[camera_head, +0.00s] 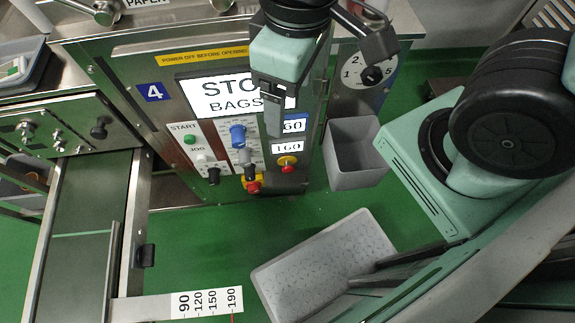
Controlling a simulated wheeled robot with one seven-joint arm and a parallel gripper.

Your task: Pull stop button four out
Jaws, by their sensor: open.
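A grey machine front carries a blue sign (153,92) with a white 4. A second red button (288,168) on a yellow base sits to the right, under the white 160 label. I cannot tell from its markings which is stop button four. My gripper (273,128) is open, pointing down in front of the panel, above and between both red buttons in the picture. It covers part of the STOP BAGS sign (215,95). Its fingertips are hard to make out.
A green START button (190,139), a blue knob (238,135) and a black knob (213,176) crowd the panel. A grey bin (356,153) stands right of the machine. A conveyor (85,220) runs at left.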

